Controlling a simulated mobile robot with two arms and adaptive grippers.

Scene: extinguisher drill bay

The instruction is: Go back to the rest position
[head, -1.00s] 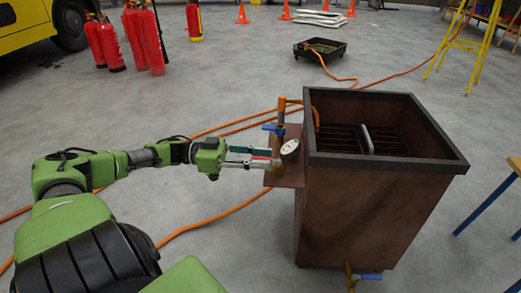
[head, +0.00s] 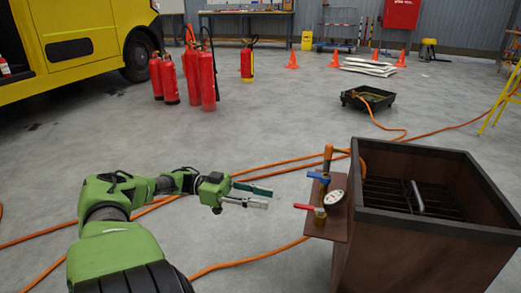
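My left gripper (head: 258,195) is in the middle of the head view, held out over the floor. Its two fingers are apart with nothing between them. A gap separates the fingertips from the valve shelf (head: 331,228) on the side of the brown metal burn box (head: 375,240). On the shelf are a red lever (head: 304,207), a blue lever (head: 320,177) and a round white gauge (head: 334,198). My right gripper does not show.
Orange hoses (head: 255,257) run across the floor near my arm. Red extinguishers (head: 207,80) stand at the back left, by a yellow vehicle (head: 80,45). A black tray (head: 368,98) and orange cones (head: 292,60) are farther back.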

